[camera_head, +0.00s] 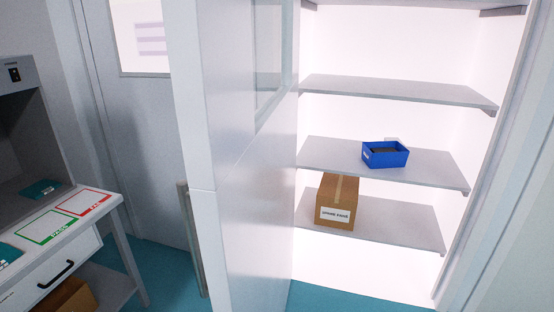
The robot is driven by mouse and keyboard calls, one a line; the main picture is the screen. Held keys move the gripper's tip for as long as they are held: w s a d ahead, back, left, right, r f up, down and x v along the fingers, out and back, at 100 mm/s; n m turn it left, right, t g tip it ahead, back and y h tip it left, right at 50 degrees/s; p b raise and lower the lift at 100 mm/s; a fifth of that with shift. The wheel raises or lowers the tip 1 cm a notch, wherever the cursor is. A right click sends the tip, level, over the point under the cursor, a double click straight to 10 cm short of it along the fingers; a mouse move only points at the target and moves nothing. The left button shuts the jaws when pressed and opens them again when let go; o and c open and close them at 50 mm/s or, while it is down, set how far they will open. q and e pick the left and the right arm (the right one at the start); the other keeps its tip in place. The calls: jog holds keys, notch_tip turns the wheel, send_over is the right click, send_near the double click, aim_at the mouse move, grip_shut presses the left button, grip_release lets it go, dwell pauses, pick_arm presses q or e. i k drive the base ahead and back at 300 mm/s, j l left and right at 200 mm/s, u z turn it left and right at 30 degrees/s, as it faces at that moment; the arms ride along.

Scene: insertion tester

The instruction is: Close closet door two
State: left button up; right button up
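A closet door (247,190) stands swung open in the middle of the view, seen nearly edge-on, with a window in its upper part. Its near vertical edge faces me, and a long upright handle (190,240) shows at its left. Behind and to the right of it is the open, brightly lit closet (400,55) with several grey shelves. I cannot tell from any label whether this door is number two. Neither of my grippers is in view.
A blue bin (385,154) sits on a middle shelf and a cardboard box (337,201) on the shelf below. At the left stands a workbench (95,222) with a drawer and green and red marked areas. Teal floor shows between bench and door.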

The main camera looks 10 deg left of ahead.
aim_at(237, 196)
jog(key=i+j, duration=0.1)
jog(key=j, duration=0.4)
jog(key=i+j+z, duration=0.1)
jog(key=j, duration=0.35)
jog(key=i+j, duration=0.15)
jog(key=j, duration=0.35)
jog(key=z, duration=0.05)
